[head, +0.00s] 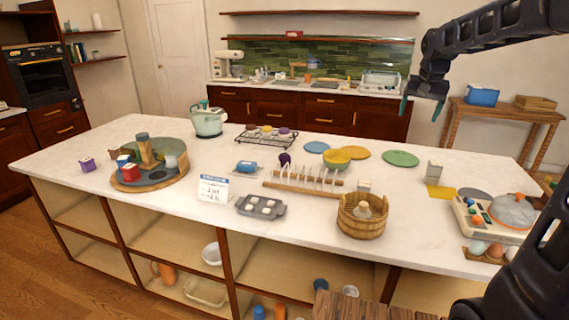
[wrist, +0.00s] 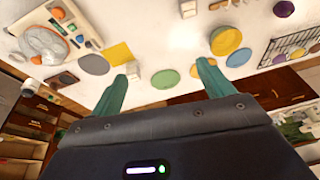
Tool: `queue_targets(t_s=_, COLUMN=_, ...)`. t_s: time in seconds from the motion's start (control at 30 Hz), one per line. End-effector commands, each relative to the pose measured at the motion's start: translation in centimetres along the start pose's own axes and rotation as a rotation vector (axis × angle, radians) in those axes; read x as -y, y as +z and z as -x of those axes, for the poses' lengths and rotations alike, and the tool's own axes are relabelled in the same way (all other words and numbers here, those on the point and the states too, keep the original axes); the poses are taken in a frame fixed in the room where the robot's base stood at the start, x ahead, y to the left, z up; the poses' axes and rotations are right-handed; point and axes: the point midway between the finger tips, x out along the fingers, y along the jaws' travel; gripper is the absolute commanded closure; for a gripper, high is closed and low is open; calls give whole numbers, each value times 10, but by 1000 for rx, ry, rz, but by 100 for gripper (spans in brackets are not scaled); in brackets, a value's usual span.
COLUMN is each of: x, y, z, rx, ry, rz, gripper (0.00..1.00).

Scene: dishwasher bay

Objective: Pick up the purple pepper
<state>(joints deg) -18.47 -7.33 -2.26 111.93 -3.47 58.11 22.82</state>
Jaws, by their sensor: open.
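The purple pepper (head: 284,158) looks like a small dark purple lump on the white counter, between the wire rack and the wooden peg rack. It also shows as a purple blob at the top right edge of the wrist view (wrist: 284,8). My gripper (head: 421,106) hangs in the air at the upper right of the head view, well apart from the pepper. In the wrist view its two teal fingers (wrist: 162,73) are spread with nothing between them.
A wire rack (head: 266,138) with small items stands behind the pepper. The wooden peg rack (head: 303,187) and a yellow bowl (head: 336,161) are in front and to the right. A blue item (head: 246,166) lies to the left. A wooden bucket (head: 361,222) stands near the front edge.

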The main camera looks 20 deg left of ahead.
Motion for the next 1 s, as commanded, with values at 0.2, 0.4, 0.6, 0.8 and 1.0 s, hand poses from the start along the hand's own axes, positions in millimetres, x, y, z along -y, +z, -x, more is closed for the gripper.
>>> queue_targets(t_s=0.2, x=62, y=-48, z=-29, rx=19, ry=7, rz=-16, gripper=20)
queue_targets(t_s=0.4, x=122, y=-81, z=-61, rx=31, ry=17, rz=-32, gripper=20)
queue_targets(t_s=0.6, x=187, y=-105, z=-99, rx=40, ry=30, rz=-46, gripper=20)
queue_targets(t_s=0.8, x=255, y=-118, z=-141, rx=44, ry=43, rz=-60, gripper=20)
queue_targets(t_s=1.0, x=325, y=-119, z=-188, rx=43, ry=59, rz=-70, gripper=20)
